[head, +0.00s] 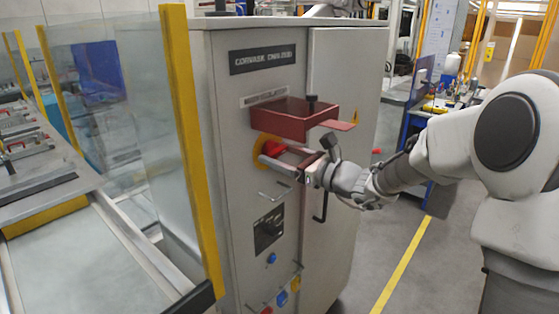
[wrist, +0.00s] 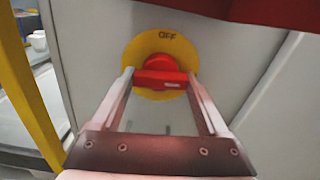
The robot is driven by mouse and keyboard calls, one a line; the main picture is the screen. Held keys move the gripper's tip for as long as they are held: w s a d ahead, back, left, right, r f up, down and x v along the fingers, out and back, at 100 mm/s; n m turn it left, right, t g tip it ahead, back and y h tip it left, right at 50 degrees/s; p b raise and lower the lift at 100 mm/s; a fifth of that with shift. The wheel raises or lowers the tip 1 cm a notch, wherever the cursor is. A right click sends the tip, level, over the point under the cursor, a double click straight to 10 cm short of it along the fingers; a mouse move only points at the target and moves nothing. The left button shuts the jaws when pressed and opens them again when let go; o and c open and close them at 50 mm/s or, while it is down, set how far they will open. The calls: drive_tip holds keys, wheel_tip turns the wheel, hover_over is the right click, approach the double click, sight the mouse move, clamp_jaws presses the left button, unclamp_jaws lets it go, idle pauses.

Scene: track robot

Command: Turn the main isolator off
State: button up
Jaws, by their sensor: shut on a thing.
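The main isolator is a red rotary handle (wrist: 160,75) on a round yellow plate (wrist: 162,45) marked OFF at the top. It is on the front of the grey cabinet (head: 235,190), and the handle also shows in the head view (head: 274,148). In the wrist view the handle's grip bar lies level across the plate. My gripper (wrist: 160,80) is shut on the handle, with one finger at each end of the bar. In the head view my gripper (head: 272,156) reaches the plate from the right, below a red box, and partly hides the plate.
The open red box (head: 279,121) juts from the cabinet just above my gripper. A black door handle (head: 321,206) and several knobs and buttons sit lower. A yellow-edged clear panel (head: 190,140) stands at left. Floor at right (head: 375,245) is clear.

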drive_tip(key=n+b, duration=0.1)
drive_tip(key=b, duration=0.1)
drive_tip(key=f+n+b, duration=0.1)
drive_tip(key=b, duration=0.1)
drive_tip(key=shift+n, duration=0.3)
drive_tip(key=n+b, duration=0.2)
drive_tip(key=b, duration=0.3)
drive_tip(key=shift+n, duration=0.4)
drive_tip(key=n+b, duration=0.4)
drive_tip(key=b, duration=0.4)
drive_tip(key=shift+d, duration=0.1)
drive_tip(key=n+b, duration=0.2)
drive_tip(key=b, duration=0.1)
drive_tip(key=n+b, duration=0.2)
drive_tip(key=b, duration=0.1)
drive_tip(key=shift+r+n, duration=0.2)
drive_tip(key=shift+n, duration=0.1)
drive_tip(key=n+b, duration=0.2)
drive_tip(key=b, duration=0.1)
drive_tip(key=shift+w+r+n+b, duration=0.1)
drive_tip(key=shift+r+n+b, duration=0.2)
drive_tip(key=shift+n, duration=0.1)
drive_tip(key=o, duration=1)
drive_tip(key=shift+r, duration=0.1)
drive_tip(key=shift+o, duration=0.2)
